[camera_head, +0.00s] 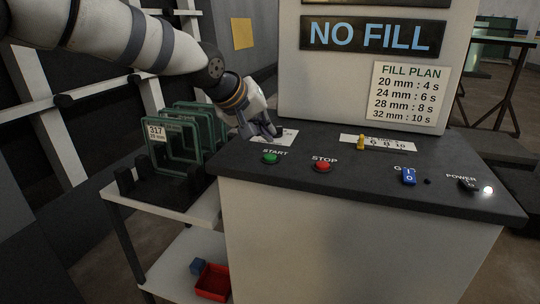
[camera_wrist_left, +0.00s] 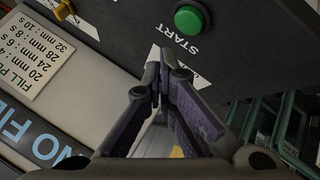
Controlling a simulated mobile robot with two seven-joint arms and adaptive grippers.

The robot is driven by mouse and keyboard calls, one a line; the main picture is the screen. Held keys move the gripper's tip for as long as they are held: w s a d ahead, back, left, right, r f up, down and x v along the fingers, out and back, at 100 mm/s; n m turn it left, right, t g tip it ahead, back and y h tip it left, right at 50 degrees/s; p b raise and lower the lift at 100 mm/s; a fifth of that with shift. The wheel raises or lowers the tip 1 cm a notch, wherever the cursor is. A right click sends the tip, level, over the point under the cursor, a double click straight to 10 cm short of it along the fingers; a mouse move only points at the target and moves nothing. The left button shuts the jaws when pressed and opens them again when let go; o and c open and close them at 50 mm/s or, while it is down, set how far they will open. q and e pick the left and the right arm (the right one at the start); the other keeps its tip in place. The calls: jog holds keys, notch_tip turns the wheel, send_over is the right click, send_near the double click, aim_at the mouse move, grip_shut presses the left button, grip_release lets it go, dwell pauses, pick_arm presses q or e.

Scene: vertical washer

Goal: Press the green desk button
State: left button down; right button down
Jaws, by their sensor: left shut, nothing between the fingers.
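My right gripper is in neither view.
A red STOP button (camera_head: 323,166) sits right of the green one. A yellow slider knob (camera_head: 361,142), blue switch (camera_head: 409,176) and power switch (camera_head: 468,184) are further right. Green frames (camera_head: 178,137) stand in a rack on the left. The upright NO FILL panel (camera_head: 373,36) rises behind the desk.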

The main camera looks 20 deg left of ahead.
aim_at(266, 154)
pick_arm(q)
jog(key=shift+r, duration=1.55)
jog(key=shift+f, duration=0.1)
